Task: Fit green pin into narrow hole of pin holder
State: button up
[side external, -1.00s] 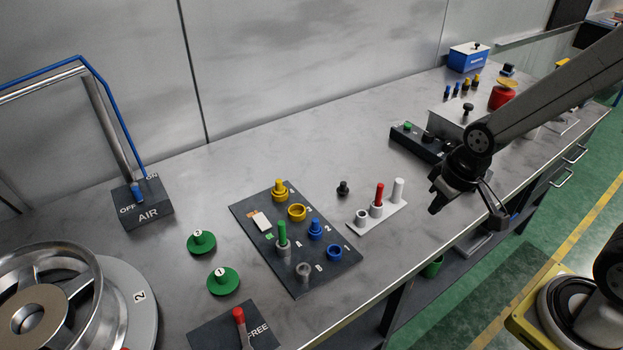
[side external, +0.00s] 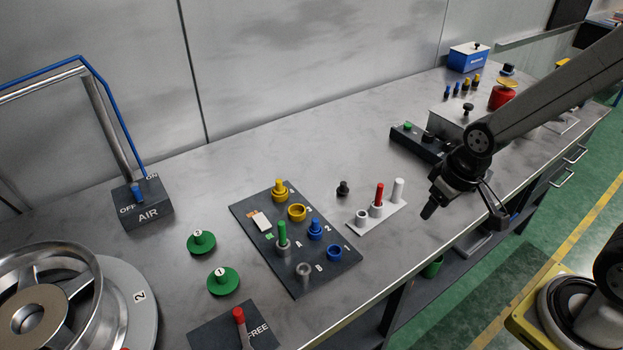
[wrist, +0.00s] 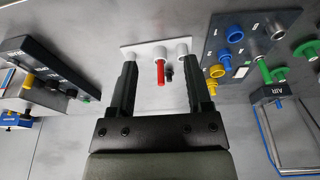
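The green pin (side external: 282,233) stands upright in a grey collar near the letter A on the dark board; it also shows in the wrist view (wrist: 265,71). The pin holder (side external: 392,217) is a pale plate with a few posts. One post has an open hole (side external: 362,216), the middle one carries a red pin (side external: 379,194), and a tall white post stands at the far end. In the wrist view, my gripper (wrist: 162,62) has its fingers spread with nothing held between them. In the side view, my gripper (side external: 431,208) is above the bench, right of the holder.
The dark board (side external: 301,283) also carries yellow and blue parts and a grey ring. A black knob (side external: 343,188) stands behind the holder. Two green discs (side external: 223,281) lie to the left. A black block (side external: 418,144) stands behind my gripper. Bare bench lies behind the board.

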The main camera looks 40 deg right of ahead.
jog(key=n+g+y, duration=0.1)
jog(key=n+y, duration=0.3)
jog(key=n, duration=1.1)
send_near(282, 238)
jog(key=w+f, duration=0.2)
jog(key=shift+d, duration=0.15)
jog(key=shift+x, duration=1.25)
jog(key=shift+s, duration=0.2)
